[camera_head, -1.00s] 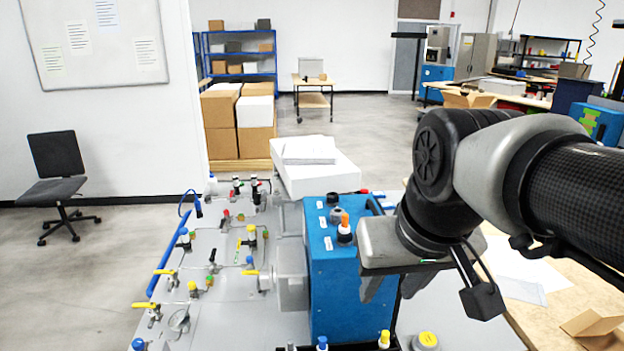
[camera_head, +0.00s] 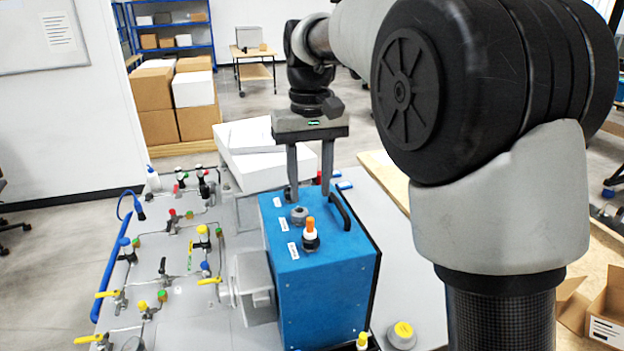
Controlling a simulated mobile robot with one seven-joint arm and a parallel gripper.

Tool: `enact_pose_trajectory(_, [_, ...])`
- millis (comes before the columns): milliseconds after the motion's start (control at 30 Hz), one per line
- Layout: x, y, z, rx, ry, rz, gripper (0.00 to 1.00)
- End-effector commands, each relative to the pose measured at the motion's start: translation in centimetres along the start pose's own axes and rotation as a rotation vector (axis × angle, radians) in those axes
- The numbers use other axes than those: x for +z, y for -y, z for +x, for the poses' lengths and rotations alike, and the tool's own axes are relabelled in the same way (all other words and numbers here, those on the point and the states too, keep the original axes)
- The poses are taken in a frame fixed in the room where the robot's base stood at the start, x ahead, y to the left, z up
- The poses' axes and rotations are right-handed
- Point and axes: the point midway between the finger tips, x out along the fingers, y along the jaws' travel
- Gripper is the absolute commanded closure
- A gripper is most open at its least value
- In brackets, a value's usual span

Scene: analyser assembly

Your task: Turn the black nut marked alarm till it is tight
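The blue analyser box (camera_head: 325,290) stands on the grey bench panel. On its top, a black nut (camera_head: 311,244) at the front has a white and orange piece standing upright in it. A grey round fitting (camera_head: 299,216) sits behind it. A dark fitting at the back is partly hidden by my left finger. Small white labels (camera_head: 293,250) lie beside the fittings, too small to read, so I cannot tell which nut is marked alarm. My gripper (camera_head: 310,194) points down over the back of the box top, its two fingers apart. Contact with the back fitting cannot be told.
A black handle (camera_head: 340,211) rises along the box's right edge. Valves and thin tubes (camera_head: 165,265) cover the panel to the left. A white box (camera_head: 250,165) stands behind. My large arm link fills the right side. A yellow-topped grey knob (camera_head: 402,334) is at front right.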

Motion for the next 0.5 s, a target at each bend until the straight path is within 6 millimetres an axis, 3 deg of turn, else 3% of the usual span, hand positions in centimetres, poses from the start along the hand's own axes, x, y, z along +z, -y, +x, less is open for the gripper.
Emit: enact_pose_trajectory(500, [0.1,0.0,6.2,0.0,0.001,0.001,0.61])
